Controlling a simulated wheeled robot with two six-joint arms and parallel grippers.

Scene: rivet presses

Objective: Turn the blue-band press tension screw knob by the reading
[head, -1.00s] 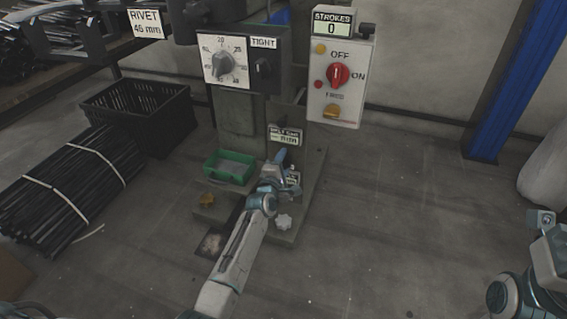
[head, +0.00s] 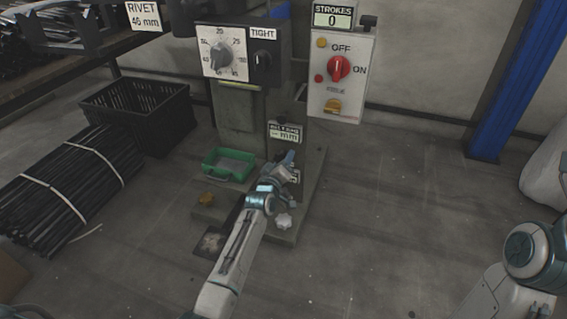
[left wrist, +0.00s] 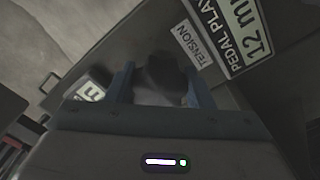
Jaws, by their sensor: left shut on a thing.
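My left gripper (head: 284,166) is at the column's base, below that display. In the left wrist view, my left gripper (left wrist: 162,85) is shut on a dark knob (left wrist: 162,75), beside a TENSION label (left wrist: 192,44). The knob is dim and its marks cannot be read. In the head view the gripper hides it. I see no clear blue band. My right gripper is out of view.
A control box (head: 340,75) shows STROKES 0 and a red switch. A PEDAL PLAY 12 mm plate (left wrist: 246,30) is near the knob.

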